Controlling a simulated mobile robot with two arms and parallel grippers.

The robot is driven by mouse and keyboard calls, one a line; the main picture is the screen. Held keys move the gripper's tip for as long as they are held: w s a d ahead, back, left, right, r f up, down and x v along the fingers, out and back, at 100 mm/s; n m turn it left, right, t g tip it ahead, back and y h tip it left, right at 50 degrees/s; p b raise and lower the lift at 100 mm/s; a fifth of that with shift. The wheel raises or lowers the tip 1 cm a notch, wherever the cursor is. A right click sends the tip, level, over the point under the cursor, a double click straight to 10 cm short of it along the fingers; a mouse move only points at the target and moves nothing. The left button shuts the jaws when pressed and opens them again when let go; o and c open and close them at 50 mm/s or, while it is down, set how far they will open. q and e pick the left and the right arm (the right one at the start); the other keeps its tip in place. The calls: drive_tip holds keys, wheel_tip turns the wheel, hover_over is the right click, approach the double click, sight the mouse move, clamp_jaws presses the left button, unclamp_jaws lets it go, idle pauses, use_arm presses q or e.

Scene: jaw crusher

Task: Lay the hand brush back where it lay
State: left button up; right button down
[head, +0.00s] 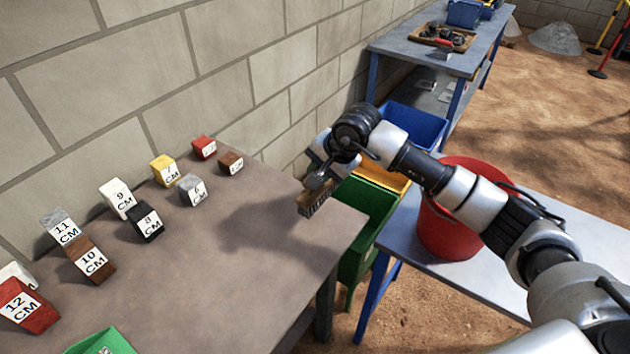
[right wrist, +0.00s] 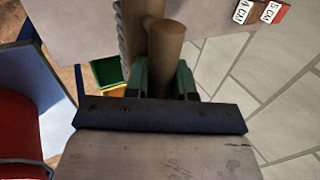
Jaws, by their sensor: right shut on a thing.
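The hand brush (head: 316,203) has a light wooden body and dark bristles. In the head view it hangs below my right gripper (head: 322,178), near the far right corner of the grey-brown table (head: 225,270). A shadow lies on the table to its left; I cannot tell how far it is above the top. In the right wrist view the round wooden handle (right wrist: 166,55) sits between the fingers of my right gripper (right wrist: 163,82), which is shut on it. The bristles are mostly hidden there. My left gripper is not in view.
Several numbered blocks (head: 151,222) stand along the wall side of the table. A green object (head: 103,342) is at its front edge. Green (head: 366,212) and blue (head: 418,125) bins and a red bucket (head: 447,232) lie right. The table's middle is clear.

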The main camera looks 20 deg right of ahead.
drive_tip(key=shift+w+a+f, duration=0.3)
drive_tip(key=shift+a+f, duration=0.1)
drive_tip(key=shift+a, duration=0.15)
wheel_tip(320, 180, down, 4)
drive_tip(key=shift+r+p, duration=0.1)
drive_tip(key=shift+p, duration=0.65)
drive_tip(key=shift+f, duration=0.25)
drive_tip(key=c, duration=1.1)
unclamp_jaws()
drive_tip(key=shift+o, duration=0.8)
drive_tip(key=shift+s, duration=0.15)
